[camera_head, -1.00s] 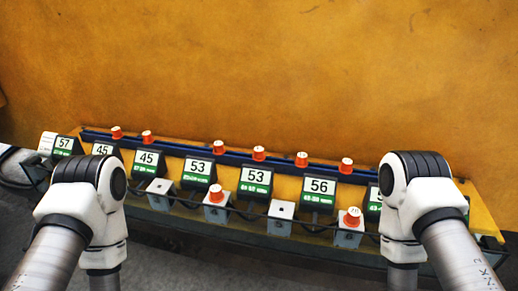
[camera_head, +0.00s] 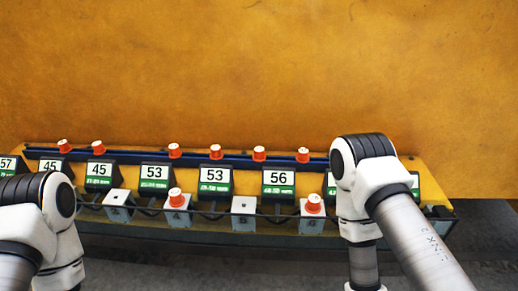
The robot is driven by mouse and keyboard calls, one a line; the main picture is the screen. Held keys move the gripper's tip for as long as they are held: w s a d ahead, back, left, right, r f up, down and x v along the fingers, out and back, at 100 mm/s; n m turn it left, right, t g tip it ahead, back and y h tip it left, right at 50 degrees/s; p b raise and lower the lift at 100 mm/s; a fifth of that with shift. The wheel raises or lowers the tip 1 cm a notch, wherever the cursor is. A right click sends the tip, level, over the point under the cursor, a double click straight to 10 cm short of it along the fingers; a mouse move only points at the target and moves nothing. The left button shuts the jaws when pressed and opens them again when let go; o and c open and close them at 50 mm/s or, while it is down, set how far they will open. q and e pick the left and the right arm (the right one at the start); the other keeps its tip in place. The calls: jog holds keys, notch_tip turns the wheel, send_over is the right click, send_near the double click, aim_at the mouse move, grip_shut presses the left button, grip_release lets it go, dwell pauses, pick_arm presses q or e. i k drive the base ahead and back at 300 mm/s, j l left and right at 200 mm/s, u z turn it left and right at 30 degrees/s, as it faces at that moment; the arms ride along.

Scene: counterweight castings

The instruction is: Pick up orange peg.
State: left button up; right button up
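Several orange pegs with pale tops stand in a row along the blue rail at the back of the bench, among them one at the left (camera_head: 65,146), one in the middle (camera_head: 215,152) and one at the right (camera_head: 303,155). Two more orange pegs stand on grey metal blocks in front, one left of centre (camera_head: 177,197) and one further right (camera_head: 314,204). My arms show at the lower left and at the right, but both grippers are outside the picture. My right arm hides part of the bench's right end.
The long yellow bench (camera_head: 437,190) carries a row of dark number displays, including 53 (camera_head: 215,175) and 56 (camera_head: 278,177). Two grey blocks, one left (camera_head: 118,206) and one in the middle (camera_head: 243,212), have no peg. An orange wall (camera_head: 250,70) stands behind the bench.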

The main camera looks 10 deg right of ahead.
aim_at(216, 154)
jog(key=i+j+z, duration=0.1)
jog(key=i+j, duration=0.3)
jog(key=i+j+z, duration=0.1)
jog(key=i+j, duration=0.25)
jog(key=j, duration=0.25)
jog(key=l+u, duration=0.2)
jog(key=z, duration=0.4)
jog(key=j+u, duration=0.95)
jog(key=j, duration=0.25)
jog(key=z, duration=1.45)
